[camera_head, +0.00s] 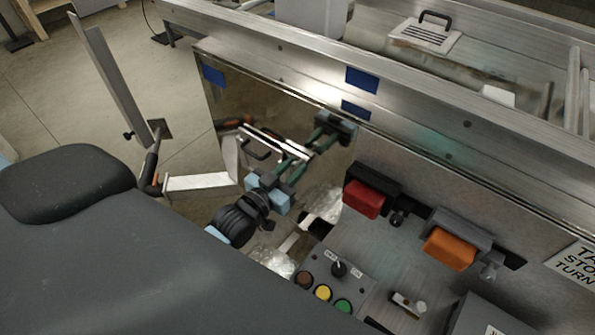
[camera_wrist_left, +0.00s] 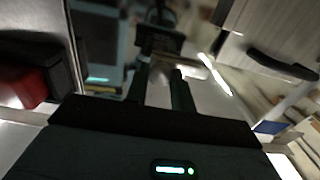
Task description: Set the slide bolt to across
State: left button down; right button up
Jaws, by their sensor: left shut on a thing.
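My left gripper (camera_head: 302,157) reaches up and right to the mirror-like aluminium panel (camera_head: 215,100) in the head view. Its green fingers meet the panel, and their reflection continues beyond them. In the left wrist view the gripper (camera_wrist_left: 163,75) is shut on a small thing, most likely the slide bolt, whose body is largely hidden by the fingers. A bright thin bar (camera_head: 275,137) runs beside the fingertips, and a bright bar also shows in the wrist view (camera_wrist_left: 215,75). Whether it is bolt or reflection, I cannot tell. My right gripper is not in view.
Right of my gripper are a red block (camera_head: 365,200) and an orange block (camera_head: 450,248) on black mounts. Below is a box with a knob and coloured buttons (camera_head: 322,292). A small metal fitting (camera_head: 408,303) is at the lower right. Open floor (camera_head: 50,90) lies left.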

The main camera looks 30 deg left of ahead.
aim_at(287, 151)
pick_arm(q)
jog(key=a, duration=0.4)
jog(key=shift+w+a, duration=0.15)
jog(key=shift+w, duration=0.1)
jog(key=shift+a, duration=0.2)
jog(key=c, duration=1.2)
grip_release()
jog(key=shift+a, duration=0.1)
